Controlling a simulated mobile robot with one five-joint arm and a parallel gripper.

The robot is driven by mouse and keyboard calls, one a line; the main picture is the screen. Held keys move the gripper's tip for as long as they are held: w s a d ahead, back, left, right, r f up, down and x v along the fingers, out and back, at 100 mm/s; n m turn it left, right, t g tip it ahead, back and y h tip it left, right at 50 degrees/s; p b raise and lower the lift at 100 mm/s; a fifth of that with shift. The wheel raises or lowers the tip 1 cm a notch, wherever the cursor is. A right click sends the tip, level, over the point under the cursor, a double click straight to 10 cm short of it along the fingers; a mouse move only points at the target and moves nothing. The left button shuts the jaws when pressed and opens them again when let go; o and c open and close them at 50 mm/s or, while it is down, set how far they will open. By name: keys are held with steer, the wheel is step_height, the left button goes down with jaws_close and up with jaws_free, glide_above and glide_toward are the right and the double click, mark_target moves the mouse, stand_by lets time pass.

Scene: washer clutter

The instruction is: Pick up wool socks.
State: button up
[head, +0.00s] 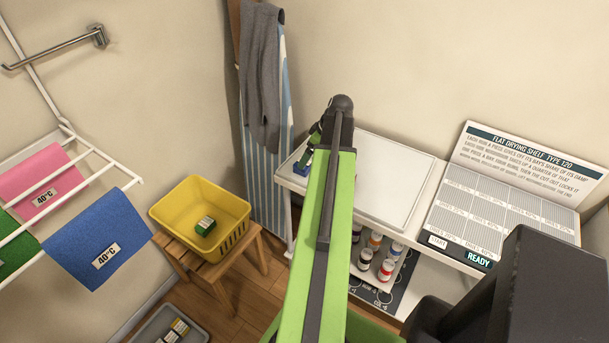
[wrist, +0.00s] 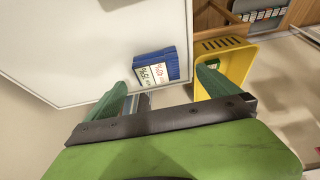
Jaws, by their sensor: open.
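No item is readably marked as wool socks. A small blue folded bundle with white labels (wrist: 155,67) lies on the white tabletop (wrist: 90,40) near its edge in the wrist view; its label text is too small to read surely. In the head view the blue bundle (head: 303,161) shows only partly beside my gripper (head: 311,148), on the left end of the white top (head: 385,180). In the wrist view my gripper (wrist: 161,78) is open and empty, its green fingers spread to either side of the bundle's near end. I cannot tell whether they touch it.
A yellow basket (head: 170,212) holding a small green item (head: 205,226) stands on a wooden stool (head: 215,278). A grey garment (head: 262,75) hangs over a striped ironing board (head: 284,120). A drying rack (head: 128,178) is at left, a drying shelf (head: 465,215) at right, bottles (head: 385,269) below.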

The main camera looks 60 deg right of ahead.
steer(key=shift+x, duration=0.9)
steer(key=b+x, duration=0.5)
steer(key=shift+w+d, duration=0.3)
steer(key=shift+r, duration=0.2)
steer(key=c, duration=1.4)
steer(key=shift+r+p, duration=0.1)
steer(key=shift+p, duration=0.2)
step_height(320, 180, up, 4)
steer(key=p, duration=0.4)
steer(key=shift+r, duration=0.1)
steer(key=s+r+p, duration=0.2)
steer(key=s, duration=0.2)
steer(key=s+d+r+p, duration=0.1)
steer(key=s+r+p, duration=0.1)
steer(key=s, duration=0.1)
steer(key=s+d+r+p, duration=0.1)
steer(key=s+r+p, duration=0.1)
steer(key=s, duration=0.2)
steer(key=shift+s+r+p, duration=0.3)
steer(key=shift+p, duration=0.1)
